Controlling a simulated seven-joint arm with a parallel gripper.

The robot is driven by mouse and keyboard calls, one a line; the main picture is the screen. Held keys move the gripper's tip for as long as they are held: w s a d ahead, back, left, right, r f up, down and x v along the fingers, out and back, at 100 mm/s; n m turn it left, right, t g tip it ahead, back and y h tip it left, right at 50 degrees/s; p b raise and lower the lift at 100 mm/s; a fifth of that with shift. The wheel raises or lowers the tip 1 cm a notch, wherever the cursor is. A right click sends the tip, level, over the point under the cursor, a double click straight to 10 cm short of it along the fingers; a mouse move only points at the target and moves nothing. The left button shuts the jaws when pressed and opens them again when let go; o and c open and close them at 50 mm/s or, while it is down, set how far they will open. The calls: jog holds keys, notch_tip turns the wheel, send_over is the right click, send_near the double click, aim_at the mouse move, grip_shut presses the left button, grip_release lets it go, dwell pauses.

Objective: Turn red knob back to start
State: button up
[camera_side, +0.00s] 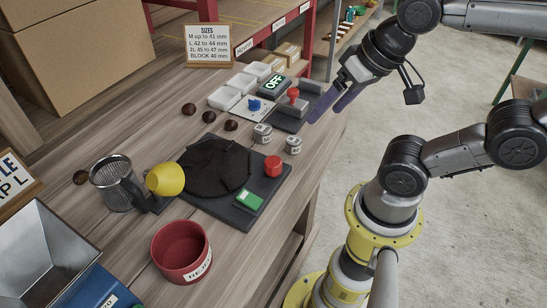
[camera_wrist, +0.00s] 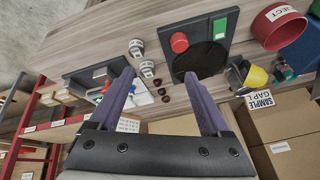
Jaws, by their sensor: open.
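A red round knob (camera_side: 273,166) sits on the right part of a black board (camera_side: 226,212) with a dark disc (camera_side: 215,166). The knob also shows in the wrist view (camera_wrist: 179,42), above the right finger. A second red part, a small upright handle (camera_side: 293,95), stands on a grey panel beside an "OFF" display (camera_side: 274,86). My gripper (camera_side: 328,112) is open and empty, to the right of that handle and apart from the round knob. In the wrist view my gripper (camera_wrist: 159,73) has its two purple fingers wide apart; the left finger partly hides the panel.
Two small grey labelled cylinders (camera_side: 262,134) stand between the panel and the board. A yellow cup (camera_side: 166,179), metal mug (camera_side: 115,180) and red bowl (camera_side: 180,252) stand around the board's left side.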

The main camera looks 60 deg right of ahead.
jog(key=r+m, duration=0.1)
jog(key=m, duration=0.4)
jog(key=m+g, duration=0.5)
jog(key=m, duration=0.8)
send_over(273, 161)
notch_tip(273, 161, down, 2)
notch_tip(273, 161, down, 14)
jog(key=shift+r, duration=0.25)
grip_shut()
